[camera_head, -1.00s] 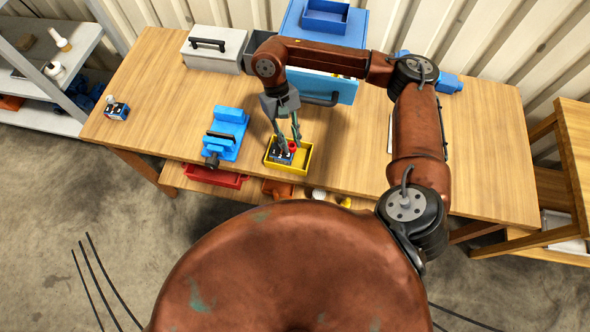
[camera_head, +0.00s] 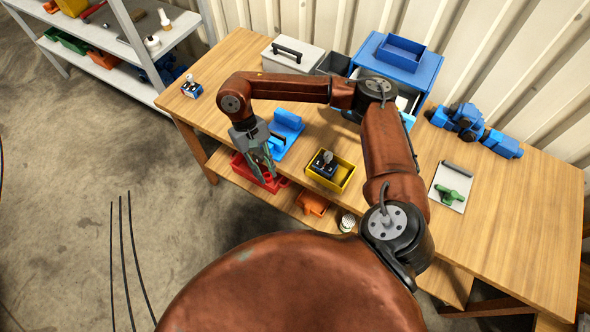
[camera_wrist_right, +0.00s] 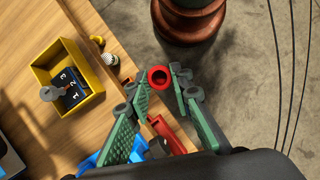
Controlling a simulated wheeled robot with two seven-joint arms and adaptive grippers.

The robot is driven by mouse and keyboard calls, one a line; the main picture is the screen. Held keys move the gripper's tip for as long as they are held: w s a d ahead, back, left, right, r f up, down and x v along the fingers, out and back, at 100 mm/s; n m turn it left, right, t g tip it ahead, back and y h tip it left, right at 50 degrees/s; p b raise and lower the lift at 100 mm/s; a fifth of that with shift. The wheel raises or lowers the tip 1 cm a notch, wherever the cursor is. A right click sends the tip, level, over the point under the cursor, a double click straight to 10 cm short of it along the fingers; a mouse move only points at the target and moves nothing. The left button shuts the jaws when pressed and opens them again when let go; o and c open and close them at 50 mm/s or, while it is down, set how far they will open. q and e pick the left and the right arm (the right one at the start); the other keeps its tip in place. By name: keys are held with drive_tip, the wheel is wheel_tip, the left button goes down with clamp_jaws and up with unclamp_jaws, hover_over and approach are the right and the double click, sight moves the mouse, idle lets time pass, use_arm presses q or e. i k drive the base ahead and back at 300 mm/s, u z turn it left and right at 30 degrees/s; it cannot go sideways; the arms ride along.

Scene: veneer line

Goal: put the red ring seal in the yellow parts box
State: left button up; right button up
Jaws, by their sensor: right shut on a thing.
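The red ring seal (camera_wrist_right: 159,77) is between the fingertips of my right gripper (camera_head: 266,176) in the wrist view. The right gripper is shut on it and points down near the bench's front edge, left of the yellow parts box in the head view. The seal is hard to make out in the head view, against the red bin. The yellow parts box (camera_head: 345,184) sits on the bench near the front edge; it also shows in the wrist view (camera_wrist_right: 97,72). Inside it lies a dark numbered block with a lever (camera_head: 324,162). My left gripper is not in view.
A blue vise (camera_head: 286,128) stands on the bench behind the gripper. A red bin (camera_head: 274,186) and an orange bin (camera_head: 312,203) are on the lower shelf. A blue drawer cabinet (camera_head: 425,73) and a grey toolbox (camera_head: 290,60) stand at the back.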

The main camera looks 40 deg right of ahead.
sight(341, 179)
drive_tip(key=u, duration=0.45)
drive_tip(key=i, duration=1)
drive_tip(key=z, duration=2.25)
